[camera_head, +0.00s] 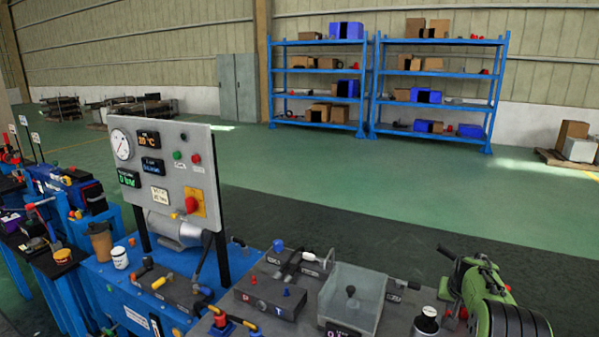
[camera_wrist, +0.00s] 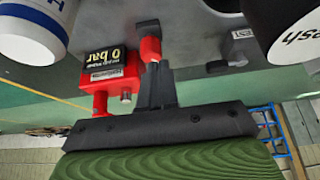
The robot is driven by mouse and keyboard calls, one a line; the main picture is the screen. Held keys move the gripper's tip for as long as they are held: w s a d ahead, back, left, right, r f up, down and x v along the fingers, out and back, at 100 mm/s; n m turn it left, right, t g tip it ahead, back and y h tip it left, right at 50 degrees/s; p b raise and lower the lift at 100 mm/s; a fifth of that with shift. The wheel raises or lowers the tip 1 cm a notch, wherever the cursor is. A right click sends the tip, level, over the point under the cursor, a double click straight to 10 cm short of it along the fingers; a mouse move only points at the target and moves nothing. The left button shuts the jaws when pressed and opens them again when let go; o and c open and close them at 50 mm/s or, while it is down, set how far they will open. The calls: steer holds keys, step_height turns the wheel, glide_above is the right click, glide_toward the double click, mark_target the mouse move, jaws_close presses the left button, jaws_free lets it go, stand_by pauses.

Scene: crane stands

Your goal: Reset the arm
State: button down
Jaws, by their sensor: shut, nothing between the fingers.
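My gripper (camera_wrist: 154,82) shows in the wrist view as dark, narrow fingers closed together in front of a dark crossbar. Nothing shows held between them. Just past the fingertips is a red part (camera_wrist: 150,49) with a dark end. I cannot tell whether the fingertips touch it. A red gauge box (camera_wrist: 103,72) with a yellow "0 bar" readout is beside the fingers, upside down in the picture. I cannot clearly make out my gripper in the head view.
A grey control panel (camera_head: 170,168) stands on a blue bench (camera_head: 97,277). A clear box (camera_head: 351,296) and a bottle (camera_head: 425,322) are on the grey bench top. In the wrist view, a white container (camera_wrist: 33,32) and a black one (camera_wrist: 282,28) flank the fingers. Green floor (camera_head: 330,180) is open behind.

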steer(key=shift+r, duration=0.55)
steer(key=shift+r, duration=0.1)
steer(key=shift+n+y, duration=0.3)
steer(key=shift+n, duration=0.4)
steer(key=s+a+r, duration=0.1)
steer(key=a+r, duration=0.1)
steer(key=r, duration=0.1)
steer(key=s+a+r, duration=0.2)
steer(key=a+r, duration=0.1)
steer(key=r, duration=0.1)
steer(key=s+a+r+p, duration=0.1)
steer(key=a+r, duration=0.2)
steer(key=r, duration=0.1)
steer(key=shift+s+a+r, duration=0.15)
steer(key=shift+s, duration=0.25)
steer(key=s+a+r+n, duration=0.1)
steer(key=s+a+r, duration=0.6)
steer(key=s+a, duration=0.15)
steer(key=s+a+n+y+p, duration=0.1)
steer(key=s+a, duration=0.3)
steer(key=s, duration=0.9)
steer(key=s+a+n+y+p, duration=0.1)
steer(key=s+a, duration=0.4)
steer(key=s, duration=0.8)
steer(key=shift+s+n, duration=0.4)
